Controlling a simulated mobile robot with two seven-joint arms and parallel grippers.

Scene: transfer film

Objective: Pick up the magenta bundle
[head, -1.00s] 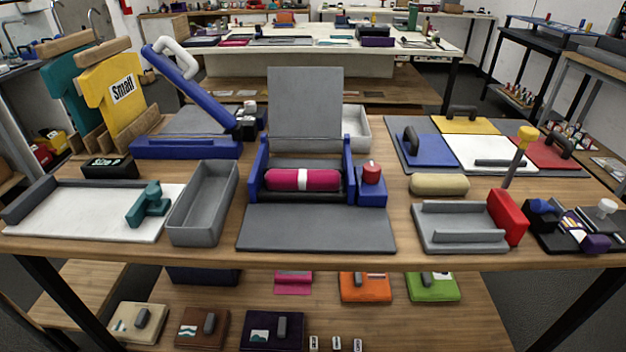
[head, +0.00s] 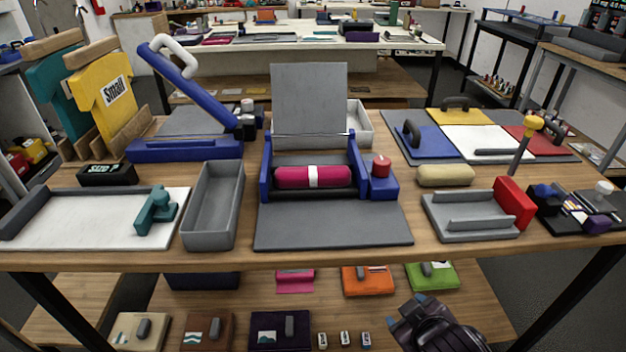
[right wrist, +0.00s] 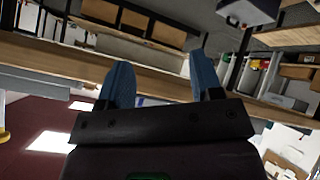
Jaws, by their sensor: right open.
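The magenta bundle (head: 290,177) is a rolled cylinder with a white band around its middle. It lies crosswise in the blue-sided machine (head: 267,165) at the table's centre, between its two blue side walls. My right gripper (head: 408,304) shows at the bottom right of the head view, in front of the table edge and lower than the bundle, well apart from it. In the right wrist view its two blue fingers (right wrist: 155,82) are spread with nothing between them. My left gripper is not in view.
A grey upright panel (head: 309,100) stands behind the bundle, and a grey plate (head: 330,228) lies in front. A red-topped blue block (head: 382,185) is to its right. An empty grey tray (head: 213,205) is to the left, a cream roll (head: 445,176) farther right.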

